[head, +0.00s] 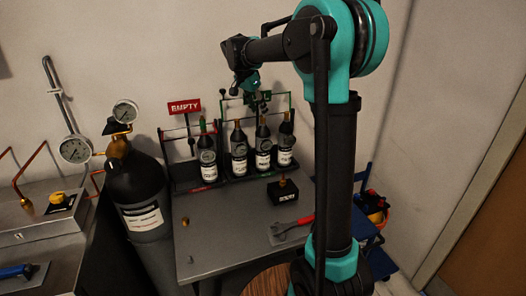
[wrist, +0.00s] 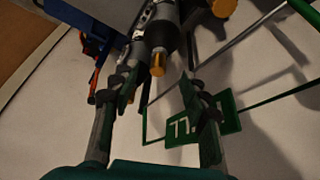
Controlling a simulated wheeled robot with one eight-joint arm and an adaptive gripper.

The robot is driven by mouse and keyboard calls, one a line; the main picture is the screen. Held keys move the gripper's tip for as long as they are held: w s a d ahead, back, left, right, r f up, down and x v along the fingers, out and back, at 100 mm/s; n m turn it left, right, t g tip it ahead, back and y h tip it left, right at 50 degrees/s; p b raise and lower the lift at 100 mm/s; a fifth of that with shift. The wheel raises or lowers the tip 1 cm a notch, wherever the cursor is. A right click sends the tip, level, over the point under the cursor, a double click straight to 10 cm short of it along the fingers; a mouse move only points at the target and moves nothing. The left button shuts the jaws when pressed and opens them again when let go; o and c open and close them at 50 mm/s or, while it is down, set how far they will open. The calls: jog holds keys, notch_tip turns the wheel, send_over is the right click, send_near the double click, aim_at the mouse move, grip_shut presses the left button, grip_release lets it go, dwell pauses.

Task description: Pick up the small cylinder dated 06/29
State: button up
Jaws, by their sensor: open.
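The label dates are too small to read, so I cannot tell which is 06/29. My gripper (head: 259,101) is above the rack, over the middle cylinders. In the wrist view my gripper (wrist: 160,88) is open and empty, its fingers apart. A gold-tipped cylinder (wrist: 160,28) shows beyond the gap between them.
A red EMPTY sign (head: 184,106) stands at the rack's left. A green sign (wrist: 182,126) and green rods are close to the right finger. A large black cylinder (head: 140,190) with gauges stands left of the table. A small black block (head: 284,192) and red-handled tool (head: 290,229) lie in front.

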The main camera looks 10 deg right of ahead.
jog(key=x, duration=0.5)
jog(key=shift+d, duration=0.25)
grip_shut()
